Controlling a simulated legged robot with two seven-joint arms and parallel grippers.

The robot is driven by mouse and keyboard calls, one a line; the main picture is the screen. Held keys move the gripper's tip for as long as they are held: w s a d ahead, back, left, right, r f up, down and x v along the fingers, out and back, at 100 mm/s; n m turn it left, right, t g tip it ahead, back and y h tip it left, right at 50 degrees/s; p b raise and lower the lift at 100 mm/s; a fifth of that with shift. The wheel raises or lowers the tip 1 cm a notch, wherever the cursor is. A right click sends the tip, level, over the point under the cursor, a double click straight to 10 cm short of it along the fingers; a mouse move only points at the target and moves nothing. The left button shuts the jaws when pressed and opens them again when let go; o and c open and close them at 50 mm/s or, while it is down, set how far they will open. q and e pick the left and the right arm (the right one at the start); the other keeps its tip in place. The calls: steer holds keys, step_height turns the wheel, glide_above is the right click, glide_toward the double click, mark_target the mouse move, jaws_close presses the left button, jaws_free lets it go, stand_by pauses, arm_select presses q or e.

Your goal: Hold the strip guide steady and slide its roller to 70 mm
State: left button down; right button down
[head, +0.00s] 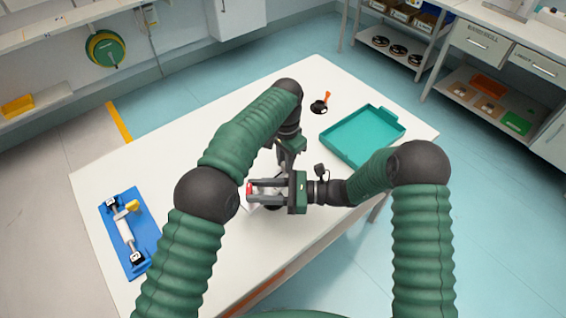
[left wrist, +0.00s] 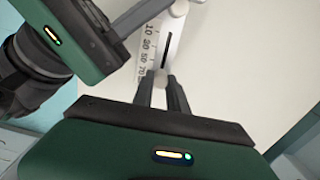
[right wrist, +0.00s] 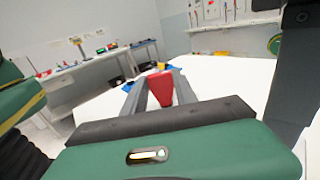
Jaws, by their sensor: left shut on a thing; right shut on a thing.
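The white strip guide (left wrist: 150,45) shows in the left wrist view, with a dark slot and a scale marked 10 to 70. My left gripper (left wrist: 161,84) is shut on the small pale roller (left wrist: 161,77), which sits close to the 70 mark; its exact reading is hard to tell. My right gripper (right wrist: 160,82) is shut on a red handle (right wrist: 161,90). The handle also shows in the head view (head: 249,190), between the right fingers. Both grippers are close together over the table, and in the head view they hide most of the guide.
The white table (head: 190,135) carries a teal tray (head: 335,142) at the right and a blue board (head: 145,225) with a roller fixture at the left. A small black and orange item (head: 321,104) lies at the back. The table between board and grippers is clear.

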arm_select(q)
steer(key=shift+d, duration=0.1)
arm_select(e)
steer(key=shift+s+a, duration=0.15)
steer(key=shift+s, duration=0.05)
arm_select(q)
steer(key=c, duration=1.3)
jaws_free()
arm_select(e)
steer(key=shift+w, duration=0.1)
arm_select(q)
step_height(320, 180, up, 7)
steer(key=shift+r, duration=0.2)
arm_select(e)
steer(key=c, duration=0.9)
jaws_free()
